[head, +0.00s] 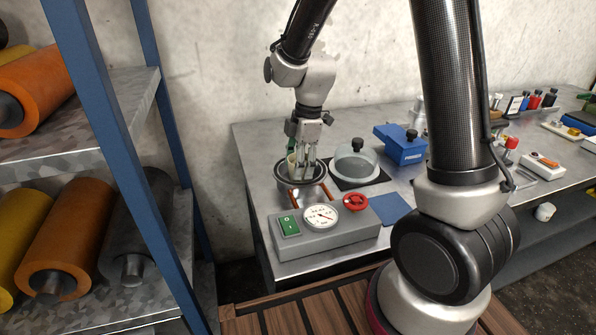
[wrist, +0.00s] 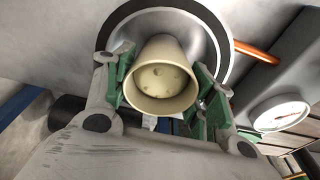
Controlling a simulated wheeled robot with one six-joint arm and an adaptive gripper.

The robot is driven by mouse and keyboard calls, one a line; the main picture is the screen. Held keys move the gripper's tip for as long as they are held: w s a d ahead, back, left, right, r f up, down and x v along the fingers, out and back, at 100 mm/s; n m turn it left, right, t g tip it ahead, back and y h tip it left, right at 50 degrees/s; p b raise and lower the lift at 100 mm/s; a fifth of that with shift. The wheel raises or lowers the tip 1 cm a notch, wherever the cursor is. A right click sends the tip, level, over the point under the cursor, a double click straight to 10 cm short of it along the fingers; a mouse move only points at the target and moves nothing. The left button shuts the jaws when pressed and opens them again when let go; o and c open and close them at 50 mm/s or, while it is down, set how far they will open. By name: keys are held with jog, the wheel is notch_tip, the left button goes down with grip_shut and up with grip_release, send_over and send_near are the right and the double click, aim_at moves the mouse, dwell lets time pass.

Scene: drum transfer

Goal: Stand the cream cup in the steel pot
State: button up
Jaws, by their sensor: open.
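The cream cup (wrist: 150,103) is between my gripper's fingers in the wrist view, mouth towards the camera. In the head view a bit of the cup (head: 292,162) shows above the rim of the steel pot (head: 283,182), partly hidden by the fingers. The pot also shows behind the cup in the wrist view (wrist: 207,45); the cup appears to stand inside it, roughly upright, though its base is hidden. My gripper (head: 303,170) points down over the pot. Its green-padded fingers (wrist: 163,88) are open, one on each side of the cup.
A grey control box (head: 325,238) with a gauge, green switch and red knob stands in front of the pot. A glass-like dish with a black-knobbed lid (head: 356,160) stands right of it, then a blue box (head: 401,146). A rack with rolls (head: 65,235) is at left.

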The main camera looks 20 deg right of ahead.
notch_tip(320, 180, up, 10)
jog(key=d, duration=0.2)
jog(key=s+d+r+m+t, duration=0.1)
jog(key=s+d+r+m, duration=0.2)
jog(key=s+m, duration=0.3)
jog(key=s+d+r+m+t+h, duration=0.1)
jog(key=s+d+r+m, duration=0.2)
jog(key=s+d+m, duration=0.2)
jog(key=s+d+r+m+t, duration=0.2)
jog(key=s+d+m, duration=0.3)
jog(key=s, duration=0.5)
jog(key=shift+r+m+h, duration=0.4)
jog(key=shift+r+m, duration=0.2)
jog(key=shift+m, duration=0.4)
